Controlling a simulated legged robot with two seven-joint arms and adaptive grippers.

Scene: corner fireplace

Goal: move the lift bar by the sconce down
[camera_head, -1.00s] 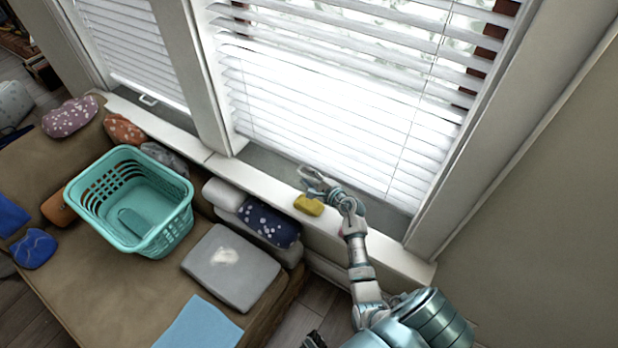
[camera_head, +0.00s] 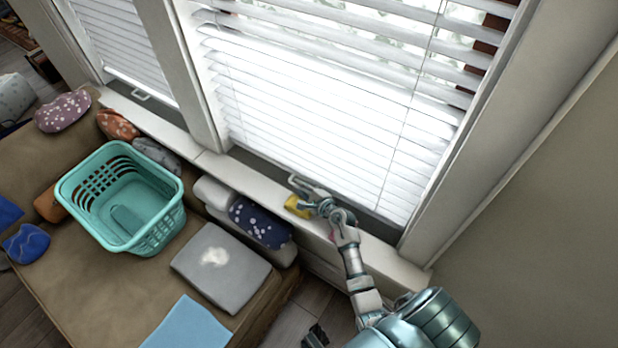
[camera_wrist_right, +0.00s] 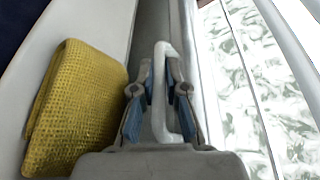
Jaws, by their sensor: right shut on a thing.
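The white lift bar (camera_head: 308,187) is a small loop handle on the bottom edge of the right window's blind (camera_head: 300,110). In the right wrist view the bar (camera_wrist_right: 161,75) runs between the two fingers. My right gripper (camera_head: 316,205) is shut on this bar, just above the sill. The wrist view shows the gripper (camera_wrist_right: 159,95) with its blue finger pads on either side of the bar. The blind hangs low, with a narrow dark gap under it. The sconce is not in view.
Cushions and a teal basket (camera_head: 125,200) are on the bench at left. Another blind has its own handle (camera_head: 141,95).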

